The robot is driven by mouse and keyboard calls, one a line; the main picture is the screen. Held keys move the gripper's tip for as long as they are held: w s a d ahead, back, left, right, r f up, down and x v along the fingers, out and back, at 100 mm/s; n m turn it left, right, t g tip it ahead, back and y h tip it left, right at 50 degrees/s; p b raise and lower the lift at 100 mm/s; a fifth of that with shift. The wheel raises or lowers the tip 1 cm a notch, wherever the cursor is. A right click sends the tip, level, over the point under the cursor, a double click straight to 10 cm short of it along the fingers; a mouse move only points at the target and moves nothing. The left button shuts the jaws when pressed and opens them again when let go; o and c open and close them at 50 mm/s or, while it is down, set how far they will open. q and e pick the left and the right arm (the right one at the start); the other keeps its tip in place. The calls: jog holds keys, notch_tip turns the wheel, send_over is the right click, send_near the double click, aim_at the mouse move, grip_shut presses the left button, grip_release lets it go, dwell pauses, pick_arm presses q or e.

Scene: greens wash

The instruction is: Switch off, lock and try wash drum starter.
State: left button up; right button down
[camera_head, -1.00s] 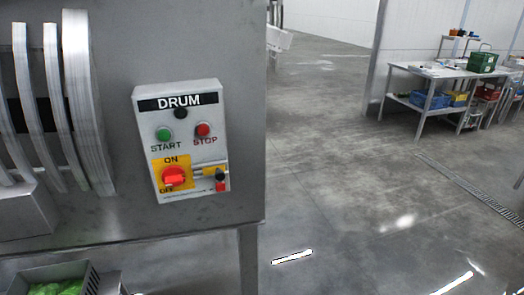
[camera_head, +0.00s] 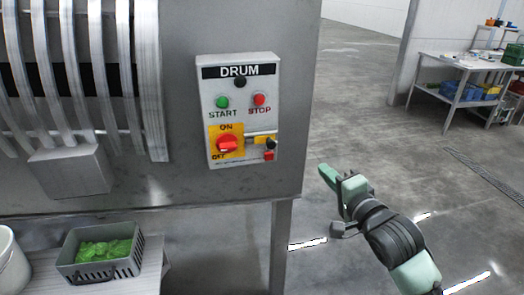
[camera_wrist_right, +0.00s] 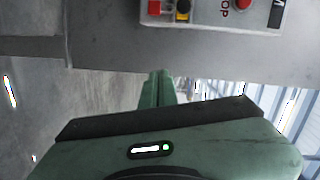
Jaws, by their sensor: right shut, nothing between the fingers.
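The wash drum starter (camera_head: 240,110) is a grey box labelled DRUM on the machine's steel panel. It has a green START button (camera_head: 222,102), a red STOP button (camera_head: 260,99) and a red rotary handle (camera_head: 227,145) on a yellow ON/OFF plate. A hasp-like part with a black and a red piece (camera_head: 269,148) sits right of the handle. My right gripper (camera_head: 328,172) is shut and empty, right of the starter and apart from it. In the right wrist view the closed fingers (camera_wrist_right: 157,88) point toward the panel below the starter (camera_wrist_right: 215,12). My left gripper is not in view.
A grey crate of green leaves (camera_head: 105,254) stands on a low shelf at lower left, beside a white bucket (camera_head: 10,262). A steel table (camera_head: 450,68) with crates is at the back right. The floor between is clear.

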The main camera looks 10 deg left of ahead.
aim_at(261, 139)
notch_tip(261, 139, up, 4)
jog(key=s+a+y, duration=0.1)
jog(key=s+a, duration=0.1)
jog(key=w+a+f+p, duration=0.1)
jog(key=w+a+p, duration=0.3)
jog(key=w+a, duration=0.4)
jog(key=shift+w+a, duration=0.15)
jog(key=shift+a, duration=0.05)
jog(key=shift+f, duration=0.1)
jog(key=a, duration=0.2)
jog(key=s+a, duration=0.1)
jog(key=a, duration=0.1)
jog(key=shift+s, duration=0.2)
